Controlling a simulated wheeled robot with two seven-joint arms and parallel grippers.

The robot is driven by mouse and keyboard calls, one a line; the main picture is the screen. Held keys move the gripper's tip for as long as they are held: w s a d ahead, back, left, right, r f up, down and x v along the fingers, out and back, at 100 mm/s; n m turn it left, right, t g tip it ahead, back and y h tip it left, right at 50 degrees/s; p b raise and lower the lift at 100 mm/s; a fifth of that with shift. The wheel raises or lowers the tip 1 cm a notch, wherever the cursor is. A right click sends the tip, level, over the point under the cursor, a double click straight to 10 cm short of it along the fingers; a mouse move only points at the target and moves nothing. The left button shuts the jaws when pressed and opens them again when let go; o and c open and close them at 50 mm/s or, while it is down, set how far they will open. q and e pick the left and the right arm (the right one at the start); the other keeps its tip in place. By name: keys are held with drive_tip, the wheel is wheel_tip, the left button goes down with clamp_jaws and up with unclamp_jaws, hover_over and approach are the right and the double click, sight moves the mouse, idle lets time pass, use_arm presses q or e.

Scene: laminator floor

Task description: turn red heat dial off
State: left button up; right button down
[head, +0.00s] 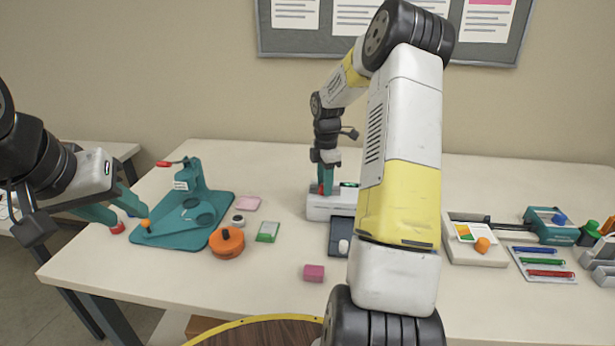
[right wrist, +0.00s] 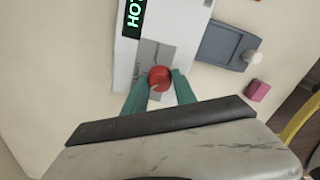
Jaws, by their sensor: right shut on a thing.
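My right gripper (head: 325,187) points down at the laminator's left part. In the right wrist view its two teal fingers (right wrist: 160,88) are on either side of the dial, shut on it. In the head view the dial is mostly hidden by the fingers. Any mark showing the dial's setting is too small to read. My left gripper (head: 128,212) is open and empty at the table's left side.
A teal press (head: 190,215) and an orange round thing (head: 227,243) stand to the left. A grey tray (right wrist: 222,45) adjoins the laminator, near a pink block (head: 314,272). A pen tray (head: 545,264) lies at the right. My right arm covers the table's middle.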

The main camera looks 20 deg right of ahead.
drive_tip(key=shift+n, duration=1.6)
drive_tip(key=c, duration=1)
unclamp_jaws()
wheel_tip(320, 180, up, 7)
drive_tip(key=shift+f, duration=0.1)
drive_tip(key=shift+r, duration=0.55)
